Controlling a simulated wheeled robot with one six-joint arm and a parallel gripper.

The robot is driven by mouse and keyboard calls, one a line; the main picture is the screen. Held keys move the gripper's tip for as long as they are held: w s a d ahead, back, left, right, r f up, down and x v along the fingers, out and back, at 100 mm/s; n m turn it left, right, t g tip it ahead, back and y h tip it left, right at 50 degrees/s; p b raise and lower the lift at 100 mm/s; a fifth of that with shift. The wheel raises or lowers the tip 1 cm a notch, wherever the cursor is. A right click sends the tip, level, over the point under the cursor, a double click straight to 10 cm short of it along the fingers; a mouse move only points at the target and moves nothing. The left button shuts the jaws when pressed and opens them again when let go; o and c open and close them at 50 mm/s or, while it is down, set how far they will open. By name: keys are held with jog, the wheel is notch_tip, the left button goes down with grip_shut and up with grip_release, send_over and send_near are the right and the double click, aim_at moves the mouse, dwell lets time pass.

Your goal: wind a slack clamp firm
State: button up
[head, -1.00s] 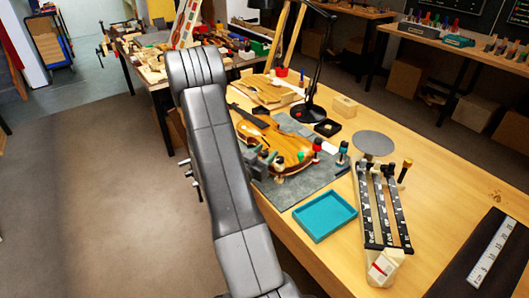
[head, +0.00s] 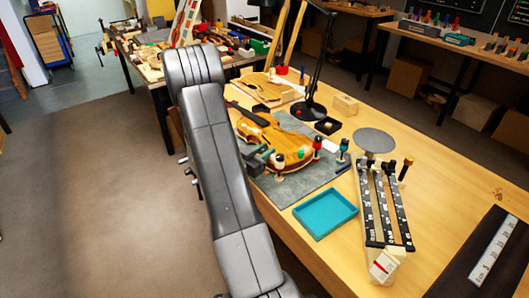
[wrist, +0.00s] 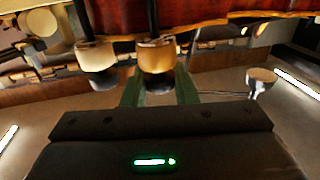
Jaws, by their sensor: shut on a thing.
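The violin (head: 272,138) lies on a grey mat (head: 312,190) on the bench, with several spool clamps along its edge. Another clamp's knob (wrist: 97,60) is close on the left. In the head view, my arm hides part of the violin's left side.
A teal tray (head: 325,215) sits at the bench's near edge. A rack of black strips (head: 382,205) and a round grey disc (head: 374,140) are to its right. A black lamp (head: 310,108) stands behind the violin. Another knob (wrist: 261,78) hangs to the right of my gripper.

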jog(key=m+g+h, duration=0.2)
jog(key=g, duration=0.1)
jog(key=m+g+h+b, duration=0.1)
jog(key=m+g+h, duration=0.1)
jog(key=m+g, duration=0.1)
jog(key=shift+f+g, duration=0.1)
jog(key=shift+g, duration=0.5)
jog(key=m+g+b, duration=0.1)
jog(key=m+g, duration=0.2)
jog(key=g, duration=0.1)
jog(key=m+g+h, duration=0.1)
jog(key=m+g, duration=0.1)
jog(key=g, duration=0.2)
jog(key=shift+m+b, duration=0.35)
jog(key=shift+m, duration=0.05)
jog(key=shift+g, duration=0.5)
jog(key=o, duration=1)
